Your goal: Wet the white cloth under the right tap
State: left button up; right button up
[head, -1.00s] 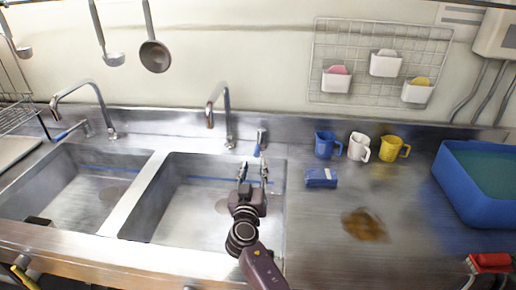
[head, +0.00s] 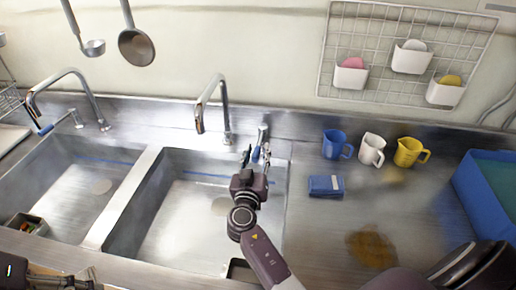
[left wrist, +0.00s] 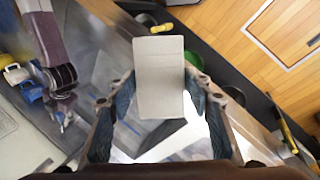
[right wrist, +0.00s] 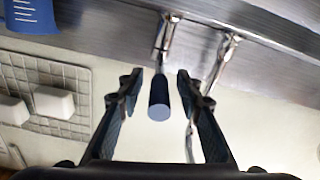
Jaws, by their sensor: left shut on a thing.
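My left gripper (left wrist: 160,110) is shut on the white cloth (left wrist: 158,75), a flat folded rectangle between its fingers in the left wrist view. At the bottom left of the head view, part of my left arm shows; the cloth is not clear there. The right tap (head: 223,110) arches over the right basin (head: 160,220). Its lever with a blue handle (head: 257,154) stands right of the spout. My right gripper (head: 257,160) is at this lever. In the right wrist view my right gripper (right wrist: 155,85) is open, with the blue handle (right wrist: 159,100) between its fingers, apart from both.
A blue tub (head: 488,195) is at far right. The left tap (head: 75,90) stands over the left basin.

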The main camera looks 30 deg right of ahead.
jog(key=shift+s+a+r, duration=0.1)
jog(key=shift+c, duration=0.6)
grip_shut()
jog(key=shift+s+d+n+y, duration=0.25)
jog(key=shift+d+n+y, duration=0.05)
jog(key=shift+d, duration=0.15)
jog(key=shift+s+d+n+t+y+b, duration=0.25)
jog(key=shift+d+n+t+y, duration=0.2)
jog(key=shift+y, duration=0.15)
jog(key=shift+s+d+n+t+y+b, duration=0.15)
jog(key=shift+d+n+t+y+b, duration=0.1)
jog(key=shift+d+n+t+y, duration=0.25)
jog(key=shift+a, duration=0.2)
jog(key=shift+o, duration=0.6)
grip_release()
